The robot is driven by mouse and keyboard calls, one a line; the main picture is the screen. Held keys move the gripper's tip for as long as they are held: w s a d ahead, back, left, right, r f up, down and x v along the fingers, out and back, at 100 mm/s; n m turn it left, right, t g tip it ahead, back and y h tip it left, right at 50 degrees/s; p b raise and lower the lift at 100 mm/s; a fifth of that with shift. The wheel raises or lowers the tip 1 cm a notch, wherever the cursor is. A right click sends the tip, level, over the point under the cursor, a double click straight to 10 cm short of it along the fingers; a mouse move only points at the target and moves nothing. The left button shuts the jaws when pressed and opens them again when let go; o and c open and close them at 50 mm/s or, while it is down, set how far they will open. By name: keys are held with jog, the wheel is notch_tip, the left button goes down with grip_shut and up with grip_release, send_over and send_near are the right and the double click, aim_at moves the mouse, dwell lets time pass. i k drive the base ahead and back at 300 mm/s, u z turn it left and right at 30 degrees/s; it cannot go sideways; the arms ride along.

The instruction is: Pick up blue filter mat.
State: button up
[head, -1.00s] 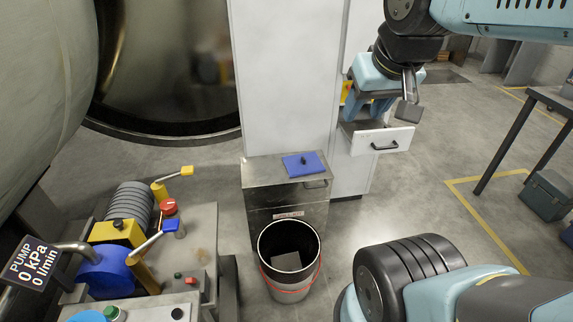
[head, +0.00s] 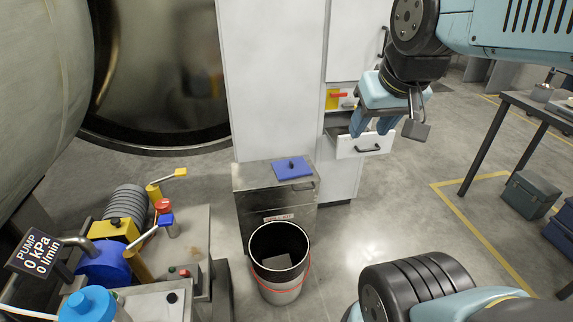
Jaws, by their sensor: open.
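A flat blue square with a small dark upright knob, which looks like the blue filter mat (head: 292,169), lies on top of a metal box (head: 275,200) in the middle of the head view. My gripper (head: 372,131) is up and to the right of it, apart from it.
A bin (head: 280,285) with a red band stands in front of the metal box. A white cabinet (head: 275,80) rises behind. A pump bench with levers (head: 150,240) is at the left. A dark table (head: 530,103) and toolbox (head: 529,195) are at the right, with clear floor between.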

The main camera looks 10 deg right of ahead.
aim_at(288, 170)
jog(key=z, duration=0.05)
jog(key=i, duration=0.9)
jog(key=u, duration=0.1)
